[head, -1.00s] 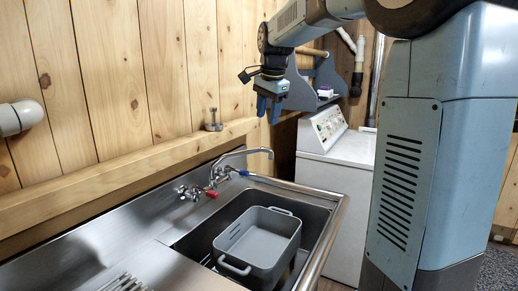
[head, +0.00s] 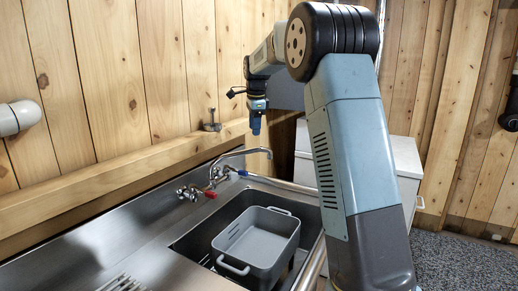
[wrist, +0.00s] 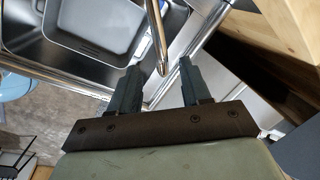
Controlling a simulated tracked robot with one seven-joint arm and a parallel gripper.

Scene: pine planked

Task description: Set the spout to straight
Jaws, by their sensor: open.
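The spout (head: 250,153) is a chrome tube on the wall-side tap at the back of the steel sink. It reaches right over the sink's back right part, its tip bent down. My gripper (head: 256,126) points down above and close to the spout's tip in the head view. In the wrist view the spout (wrist: 157,40) comes down from the top, its tip just ahead of the gap between the two fingers. My gripper (wrist: 160,82) is open and empty there. Whether the fingers touch the spout cannot be told.
The sink (head: 190,242) holds a grey tub (head: 255,237) with handles. Red (head: 209,194) and blue (head: 241,172) tap levers flank the spout's base. A wooden ledge (head: 110,181) runs along the plank wall. A white appliance (head: 405,160) stands right of the sink, partly behind my arm.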

